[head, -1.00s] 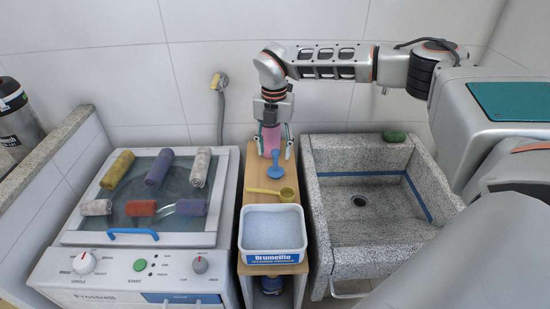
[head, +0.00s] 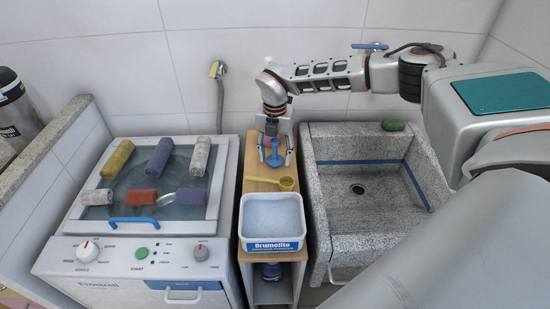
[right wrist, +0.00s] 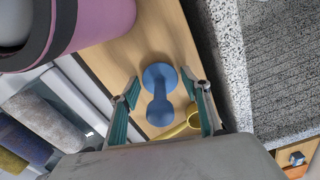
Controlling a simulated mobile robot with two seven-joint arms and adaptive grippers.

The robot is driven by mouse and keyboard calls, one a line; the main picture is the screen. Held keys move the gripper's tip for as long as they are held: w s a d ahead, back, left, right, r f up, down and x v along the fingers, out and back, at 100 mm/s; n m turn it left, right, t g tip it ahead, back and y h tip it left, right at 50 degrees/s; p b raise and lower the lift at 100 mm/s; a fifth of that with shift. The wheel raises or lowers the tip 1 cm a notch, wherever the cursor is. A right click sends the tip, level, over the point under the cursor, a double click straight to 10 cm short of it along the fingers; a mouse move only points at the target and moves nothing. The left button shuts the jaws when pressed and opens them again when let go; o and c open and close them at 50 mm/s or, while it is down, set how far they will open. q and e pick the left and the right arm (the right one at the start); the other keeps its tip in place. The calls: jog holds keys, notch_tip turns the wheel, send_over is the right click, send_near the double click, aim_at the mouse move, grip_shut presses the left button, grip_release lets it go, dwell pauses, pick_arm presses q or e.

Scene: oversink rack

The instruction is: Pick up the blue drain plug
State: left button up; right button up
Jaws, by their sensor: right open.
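The blue drain plug (head: 274,158) stands on the wooden shelf between the washer and the sink. In the right wrist view the plug (right wrist: 160,93) shows as two round blue ends joined by a thin stem. My right gripper (head: 276,161) is open above and around it. In the right wrist view its fingertips (right wrist: 160,90) lie to either side of the plug, with gaps on both sides. I cannot tell whether they are level with it. My left gripper is in neither view.
A pink cylinder (right wrist: 90,25) stands behind the plug. A yellow scoop (head: 286,183) and a white tub of powder (head: 270,202) are in front. The stone sink (head: 330,215) is to the right; the washer (head: 190,226) with several rolled cloths is to the left.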

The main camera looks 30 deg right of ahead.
jog(key=c, duration=1)
jog(key=shift+o, duration=0.2)
jog(key=shift+r, duration=0.2)
notch_tip(320, 180, up, 20)
jog(key=shift+b, duration=0.4)
